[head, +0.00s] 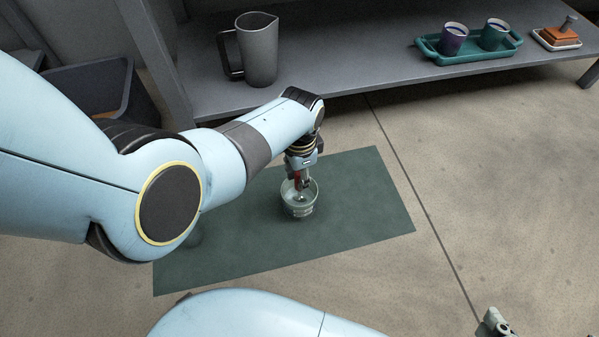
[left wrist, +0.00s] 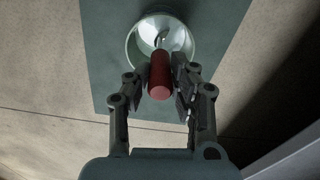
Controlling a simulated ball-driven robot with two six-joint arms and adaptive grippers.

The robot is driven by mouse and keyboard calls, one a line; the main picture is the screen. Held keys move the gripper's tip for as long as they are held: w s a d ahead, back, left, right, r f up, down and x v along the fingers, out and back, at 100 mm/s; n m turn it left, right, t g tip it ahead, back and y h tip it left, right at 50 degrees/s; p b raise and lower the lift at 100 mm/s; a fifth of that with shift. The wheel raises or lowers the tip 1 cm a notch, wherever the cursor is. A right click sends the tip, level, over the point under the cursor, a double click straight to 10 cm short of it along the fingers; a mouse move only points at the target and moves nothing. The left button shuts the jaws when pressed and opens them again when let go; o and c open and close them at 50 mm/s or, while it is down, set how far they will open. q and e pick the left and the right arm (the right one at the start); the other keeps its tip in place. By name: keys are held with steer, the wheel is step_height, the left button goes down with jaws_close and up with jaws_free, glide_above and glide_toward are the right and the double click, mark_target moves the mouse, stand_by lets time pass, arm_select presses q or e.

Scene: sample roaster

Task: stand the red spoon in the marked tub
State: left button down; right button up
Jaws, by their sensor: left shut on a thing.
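A red spoon with a metal end is held in my left gripper (head: 301,174). Its red handle (left wrist: 159,76) sits between the two fingers in the left wrist view. A clear, round tub (head: 300,209) stands on the dark green mat (head: 370,200), directly below the gripper. The spoon's metal end (left wrist: 161,38) shows against the tub's inside, within the rim (left wrist: 133,50). I cannot tell whether it touches the bottom. A mark on the tub is too small to make out. Part of my right gripper (head: 493,323) shows at the bottom right edge; its fingers are unclear.
A grey shelf (head: 340,75) runs along the back with a grey pitcher (head: 257,50), a teal tray (head: 437,56) with two cups, and an orange block (head: 560,37) on a small white tray. A dark bin (head: 95,85) stands at left. The mat around the tub is clear.

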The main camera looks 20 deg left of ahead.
arm_select(q)
steer(key=c, duration=1.1)
jaws_free()
